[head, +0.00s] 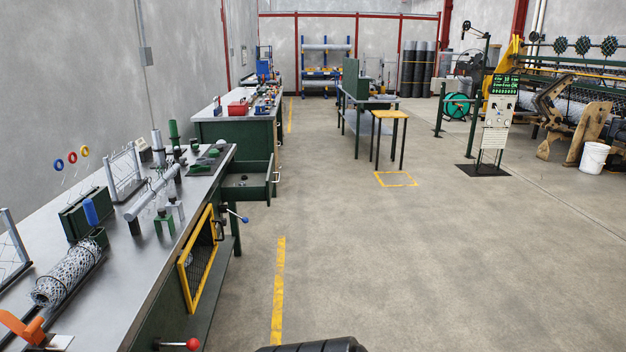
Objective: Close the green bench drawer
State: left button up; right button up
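The green bench drawer (259,189) sticks out from the far end of the long workbench at left. It is pulled open toward the right, over the aisle. Its inside shows, with a small dark item in it that I cannot make out. A handle shows on its front panel (270,176). Neither of my grippers is in view, and nothing touches the drawer.
The metal-topped workbench (140,262) runs along the left, bearing several tools and mesh pieces. Below the drawer, a yellow-framed mesh door (197,262), a blue-knobbed lever (238,216) and a red-knobbed lever (182,345) jut out.

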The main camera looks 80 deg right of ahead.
aim_at(249, 178)
jog(key=l+z, duration=0.25)
jog(key=z, duration=0.2)
jog(key=l+z, duration=0.25)
jog(key=z, duration=0.25)
jog(key=i+l+z, duration=0.1)
jog(key=z, duration=0.35)
jog(key=i+l+z, duration=0.1)
jog(key=l+z, duration=0.2)
jog(key=z, duration=0.15)
jog(key=i+l+z, duration=0.4)
jog(key=i+l, duration=0.5)
jog(key=i+l+u, duration=0.1)
jog(key=i, duration=0.3)
jog(key=i+l+u, duration=0.15)
jog(key=i, duration=0.25)
